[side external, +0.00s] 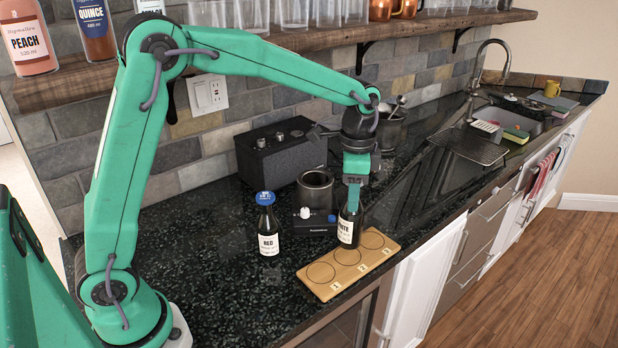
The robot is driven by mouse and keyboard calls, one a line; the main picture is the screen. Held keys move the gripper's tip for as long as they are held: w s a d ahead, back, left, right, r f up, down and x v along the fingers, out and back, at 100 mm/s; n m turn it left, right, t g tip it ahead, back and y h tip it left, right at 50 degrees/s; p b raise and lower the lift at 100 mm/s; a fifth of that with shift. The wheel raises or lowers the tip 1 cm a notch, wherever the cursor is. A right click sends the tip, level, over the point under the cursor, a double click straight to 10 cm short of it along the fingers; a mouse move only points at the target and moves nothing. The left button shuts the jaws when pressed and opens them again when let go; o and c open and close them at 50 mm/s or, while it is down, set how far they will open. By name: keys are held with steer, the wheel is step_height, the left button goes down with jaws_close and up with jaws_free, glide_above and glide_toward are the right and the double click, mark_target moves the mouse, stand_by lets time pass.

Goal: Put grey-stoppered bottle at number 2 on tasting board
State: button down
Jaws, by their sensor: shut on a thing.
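My gripper (354,192) points down and is shut on the neck of a dark bottle (349,228) with a pale label that seems to read WHITE. The jaws hide the bottle's top, so its stopper colour does not show. The bottle is about upright. Its base overlaps the back part of the middle ring, number 2, on the wooden tasting board (326,289). I cannot tell whether it touches the board or hangs just above it. The rings at 1 and 3 are empty. A second dark bottle (268,232), labelled RED with a blue top, stands left of the board.
A black grinder-like box (318,222), a dark cylinder (315,190) and a black speaker (281,152) stand behind the board. A shelf (250,52) with bottles and glasses runs above. The counter's front edge lies close to the board.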

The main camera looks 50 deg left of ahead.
steer(key=shift+f, duration=2.1)
steer(key=c, duration=0.9)
jaws_free()
step_height(320, 180, up, 12)
steer(key=shift+r, duration=0.1)
steer(key=shift+s, duration=0.1)
